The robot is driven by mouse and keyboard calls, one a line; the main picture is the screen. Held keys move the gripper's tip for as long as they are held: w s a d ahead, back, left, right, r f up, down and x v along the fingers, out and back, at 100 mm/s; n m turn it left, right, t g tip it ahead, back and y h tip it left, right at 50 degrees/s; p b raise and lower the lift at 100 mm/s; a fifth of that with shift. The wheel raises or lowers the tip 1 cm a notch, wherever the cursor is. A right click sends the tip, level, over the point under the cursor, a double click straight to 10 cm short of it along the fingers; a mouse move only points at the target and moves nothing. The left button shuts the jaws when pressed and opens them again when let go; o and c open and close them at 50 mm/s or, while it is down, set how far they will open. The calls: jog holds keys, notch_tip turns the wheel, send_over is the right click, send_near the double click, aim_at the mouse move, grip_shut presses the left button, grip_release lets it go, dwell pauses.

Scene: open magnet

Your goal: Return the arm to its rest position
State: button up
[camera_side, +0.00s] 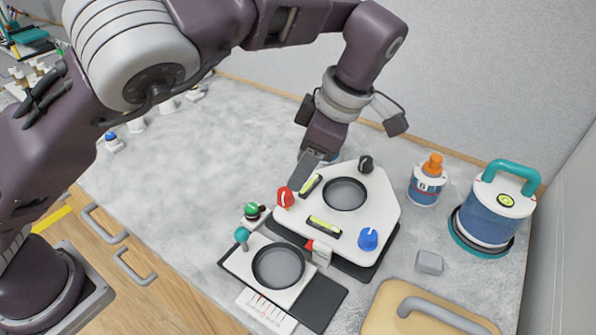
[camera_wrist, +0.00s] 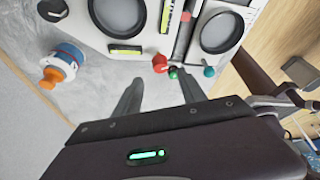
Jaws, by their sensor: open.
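My gripper (camera_side: 307,169) is at the back left edge of a white device (camera_side: 380,200) with a round grey well, a red knob (camera_side: 285,197), a blue knob (camera_side: 368,239), a black knob (camera_side: 366,163) and yellow-green levels. In the wrist view my gripper's two fingers (camera_wrist: 160,95) are apart with nothing between them. They point towards the device's edge and the red knob (camera_wrist: 160,64). Whether a fingertip touches the device, I cannot tell. My arm reaches across the top of the side view.
A lower white plate (camera_side: 243,262) with a round well adjoins the device. A blue jar with a teal handle (camera_side: 487,218), an orange-capped bottle (camera_side: 427,180), a grey block (camera_side: 429,262) and a tan board (camera_side: 390,310) stand right. The grey counter's left part (camera_side: 190,190) is mostly clear.

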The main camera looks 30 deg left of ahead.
jog(key=s+a+r+m+t+h, duration=0.2)
jog(key=s+a+r+m+h, duration=0.4)
jog(key=s+a+r+m, duration=0.55)
jog(key=s+a+f+m+t+y, duration=0.1)
jog(key=s+a+m+t, duration=0.1)
jog(key=s+m, duration=0.3)
jog(key=s+a+f+m+t+y, duration=0.1)
jog(key=s+a+m+t, duration=0.1)
jog(key=s+m, duration=0.3)
jog(key=shift+s+a+t, duration=0.3)
jog(key=shift+s+a, duration=0.05)
jog(key=shift+s, duration=0.85)
jog(key=shift+m, duration=0.25)
